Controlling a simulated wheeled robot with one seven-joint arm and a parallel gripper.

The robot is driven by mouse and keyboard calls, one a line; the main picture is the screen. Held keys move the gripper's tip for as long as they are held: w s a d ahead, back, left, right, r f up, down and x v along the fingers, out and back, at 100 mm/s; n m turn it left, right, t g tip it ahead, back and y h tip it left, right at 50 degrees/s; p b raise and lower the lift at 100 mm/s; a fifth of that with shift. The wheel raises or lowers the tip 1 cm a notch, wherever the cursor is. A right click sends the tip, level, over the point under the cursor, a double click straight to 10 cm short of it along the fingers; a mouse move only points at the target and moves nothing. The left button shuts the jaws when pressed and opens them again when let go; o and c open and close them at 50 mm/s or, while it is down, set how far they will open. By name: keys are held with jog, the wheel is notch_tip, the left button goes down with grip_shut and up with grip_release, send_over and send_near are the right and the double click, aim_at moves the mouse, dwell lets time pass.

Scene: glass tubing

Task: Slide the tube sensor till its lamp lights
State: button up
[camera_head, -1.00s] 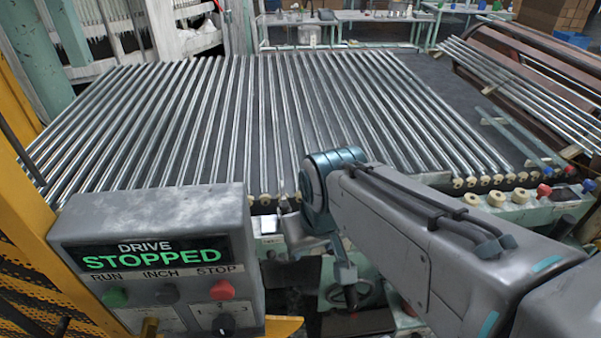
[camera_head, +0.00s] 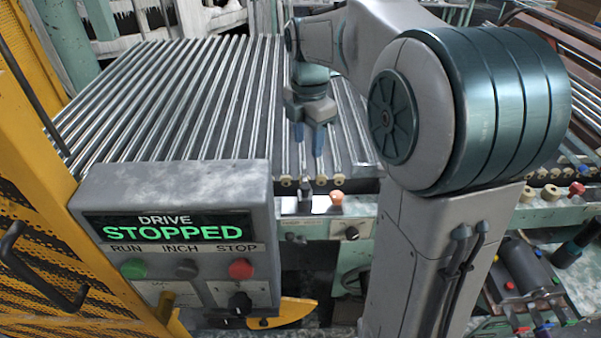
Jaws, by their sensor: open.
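My gripper (camera_head: 309,146) points down over the front part of the glass tubes (camera_head: 215,95), with its two blue fingers apart and nothing seen between them. Just below and nearer the front rail is a small grey upright piece (camera_head: 306,186), which may be the tube sensor; I cannot tell for sure. It is apart from the fingers in the picture. An orange knob-like piece (camera_head: 337,198) stands on the rail to its right; I cannot tell whether it is the lamp or lit. My arm hides the right part of the tube bed.
A grey drive box (camera_head: 175,200) at front left reads "DRIVE STOPPED" and has green, grey and red buttons. A yellow guard (camera_head: 50,200) stands at the left edge. A pale green front rail (camera_head: 320,228) with a dark knob runs below the tubes.

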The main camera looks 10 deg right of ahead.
aim_at(305, 186)
jog(key=f, duration=0.4)
jog(key=w+f+n, duration=0.1)
jog(key=f, duration=0.4)
jog(key=f+n+p, duration=0.1)
jog(key=f, duration=0.4)
jog(key=shift+w+f, duration=0.1)
jog(key=shift+w, duration=0.25)
